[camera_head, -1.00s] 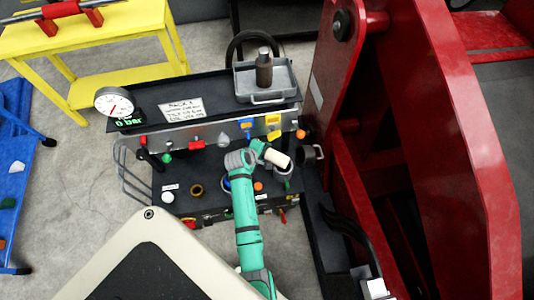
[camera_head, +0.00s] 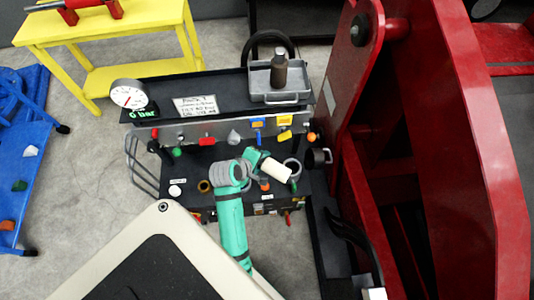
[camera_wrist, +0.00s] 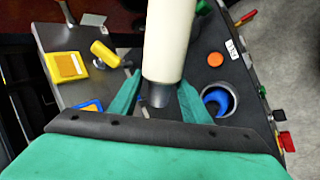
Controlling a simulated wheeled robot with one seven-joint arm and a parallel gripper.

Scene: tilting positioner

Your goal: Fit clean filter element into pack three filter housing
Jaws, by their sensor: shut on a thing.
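My gripper (camera_head: 257,163) is shut on the cream cylindrical filter element (camera_head: 275,170) and holds it tilted above the lower shelf of the black trolley. In the wrist view the element (camera_wrist: 168,38) runs up from between the fingers (camera_wrist: 158,97), with its dark end at the fingertips. A round grey open cup (camera_head: 293,164), which looks like the filter housing, is just right of the element. In the wrist view the cup (camera_wrist: 232,98) shows a blue crescent inside. I see no contact between element and cup, but the gap is unclear. A placard (camera_head: 195,105) on the trolley seems to read "Pack 3".
A front panel with coloured valves and knobs runs above the shelf. A gauge (camera_head: 128,97) reads 0 bar. A grey tray (camera_head: 280,96) holds a brown bottle. A black cylinder (camera_head: 318,157) and a large red frame (camera_head: 460,130) stand to the right.

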